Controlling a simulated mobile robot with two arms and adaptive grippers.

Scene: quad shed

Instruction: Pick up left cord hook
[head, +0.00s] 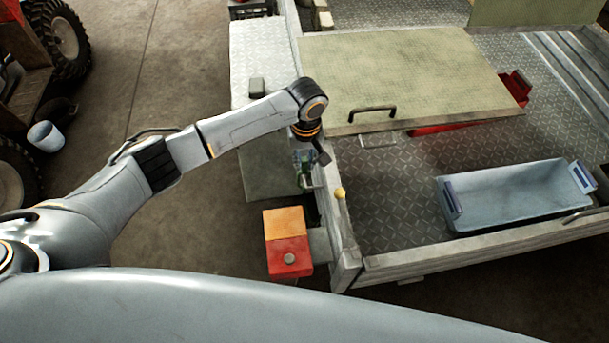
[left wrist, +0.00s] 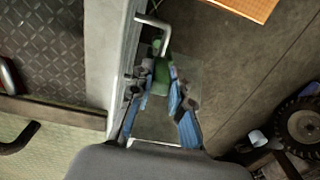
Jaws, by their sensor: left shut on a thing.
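My left gripper (head: 306,165) points down beside the outer face of the trailer's side wall in the head view. In the left wrist view its two blue-padded fingers (left wrist: 162,84) are shut on a small green piece, which looks like the left cord hook (left wrist: 163,72). The hook is partly hidden by the fingers. A little green (head: 303,181) shows below the gripper in the head view. A bent pale metal rod (left wrist: 152,24) sticks out from the wall just beyond it. I cannot tell whether the hook still touches the wall. My right gripper is not in view.
The trailer wall (left wrist: 107,62) is close beside the gripper. An orange and red box (head: 287,242) stands below. The trailer bed holds a blue-grey tub (head: 515,197) and a greenish panel with a handle (head: 400,75). Open floor (head: 180,60) lies left.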

